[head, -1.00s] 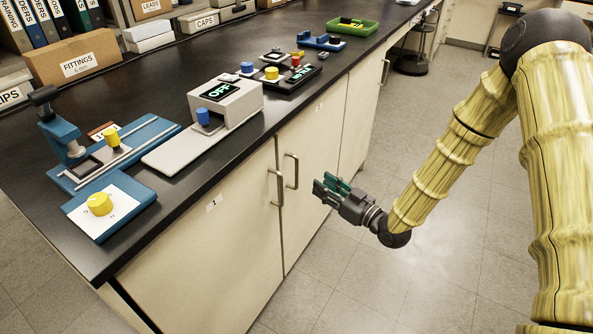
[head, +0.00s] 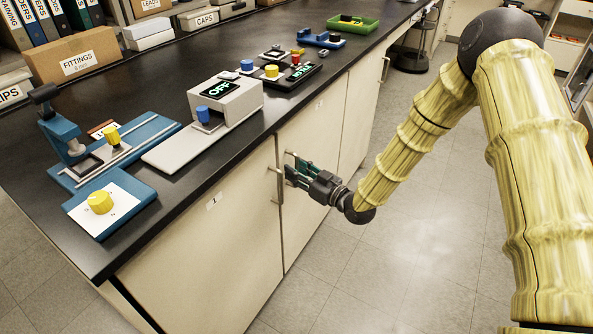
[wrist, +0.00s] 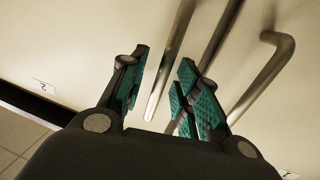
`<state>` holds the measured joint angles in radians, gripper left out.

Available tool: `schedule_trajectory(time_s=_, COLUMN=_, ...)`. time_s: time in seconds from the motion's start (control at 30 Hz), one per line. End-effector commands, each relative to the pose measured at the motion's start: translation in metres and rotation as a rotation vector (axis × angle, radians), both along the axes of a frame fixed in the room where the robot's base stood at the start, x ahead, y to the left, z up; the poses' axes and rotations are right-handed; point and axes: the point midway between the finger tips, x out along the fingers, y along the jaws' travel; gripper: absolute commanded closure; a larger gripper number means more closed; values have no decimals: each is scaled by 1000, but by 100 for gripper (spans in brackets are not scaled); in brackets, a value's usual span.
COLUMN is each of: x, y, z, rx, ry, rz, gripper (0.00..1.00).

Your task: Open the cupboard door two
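Cupboard door two (head: 318,125) is the cream door right of the door labelled 1. It looks closed, and its "2" label (wrist: 43,87) shows in the wrist view. Its metal bar handle (head: 288,153) is mostly hidden behind my gripper in the head view. My gripper (head: 292,170) is at this handle, with its green-padded fingers apart. In the wrist view, the handle bar (wrist: 170,62) runs between the fingertips of my gripper (wrist: 165,80). I cannot tell whether either finger touches it.
Door one (head: 210,245) is closed to the left, its handle (head: 279,195) close beside my gripper. The black worktop (head: 300,98) overhangs above, carrying a grey device (head: 225,105) and other instruments. The floor (head: 400,270) in front of the doors is clear.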

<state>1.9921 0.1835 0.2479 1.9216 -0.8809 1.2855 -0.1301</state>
Motion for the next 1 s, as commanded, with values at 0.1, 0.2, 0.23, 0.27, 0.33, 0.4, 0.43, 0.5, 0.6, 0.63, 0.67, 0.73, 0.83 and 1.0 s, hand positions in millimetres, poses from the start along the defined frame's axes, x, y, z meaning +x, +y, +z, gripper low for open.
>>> schedule_trajectory(time_s=0.1, x=2, y=2, z=0, rx=0, ry=0, rz=0, gripper=68)
schedule_trajectory(time_s=0.2, x=2, y=3, z=0, rx=1, ry=1, rz=0, gripper=68)
schedule_trajectory(time_s=0.23, x=2, y=3, z=0, rx=1, ry=1, rz=0, gripper=68)
schedule_trajectory(time_s=0.27, x=2, y=3, z=0, rx=1, ry=1, rz=0, gripper=68)
schedule_trajectory(time_s=0.33, x=2, y=2, z=0, rx=1, ry=1, rz=0, gripper=68)
schedule_trajectory(time_s=0.4, x=2, y=2, z=0, rx=1, ry=1, rz=0, gripper=79)
schedule_trajectory(time_s=0.43, x=2, y=2, z=0, rx=1, ry=1, rz=0, gripper=84)
schedule_trajectory(time_s=0.5, x=2, y=2, z=0, rx=1, ry=1, rz=-1, gripper=97)
schedule_trajectory(time_s=0.6, x=2, y=2, z=0, rx=1, ry=1, rz=-1, gripper=100)
schedule_trajectory(time_s=0.63, x=2, y=2, z=0, rx=1, ry=1, rz=-1, gripper=100)
schedule_trajectory(time_s=0.67, x=2, y=2, z=0, rx=1, ry=1, rz=-1, gripper=100)
schedule_trajectory(time_s=0.73, x=2, y=2, z=0, rx=1, ry=1, rz=-1, gripper=100)
schedule_trajectory(time_s=0.83, x=2, y=2, z=0, rx=1, ry=1, rz=3, gripper=100)
schedule_trajectory(time_s=1.0, x=-2, y=2, z=0, rx=-1, ry=-1, rz=37, gripper=100)
